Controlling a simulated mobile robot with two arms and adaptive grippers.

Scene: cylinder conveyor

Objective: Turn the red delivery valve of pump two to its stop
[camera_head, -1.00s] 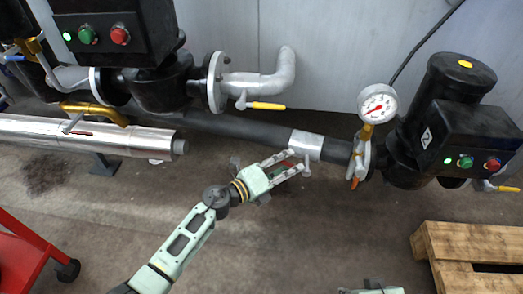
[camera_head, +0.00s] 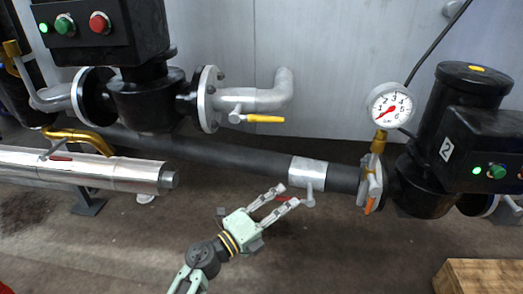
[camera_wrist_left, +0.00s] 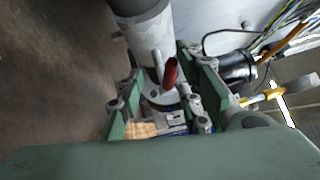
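The red delivery valve lever (camera_head: 284,198) sticks out from a grey valve collar (camera_head: 308,173) on the dark pipe, left of pump two (camera_head: 446,150). My left gripper (camera_head: 288,195) is open just below and left of the collar. Its two fingers lie on either side of the lever, partly hiding it in the head view. In the left wrist view the red lever (camera_wrist_left: 170,72) shows between the fingers of my left gripper (camera_wrist_left: 158,64), with a gap on both sides and no clear contact. My right gripper is not in view.
A pressure gauge (camera_head: 390,106) and an orange-red handle (camera_head: 370,205) stand right of the valve. A yellow-handled valve (camera_head: 264,118) is at the upper left. A silver pipe (camera_head: 90,167) lies at the left, a wooden pallet (camera_head: 480,276) at the lower right. The floor below is clear.

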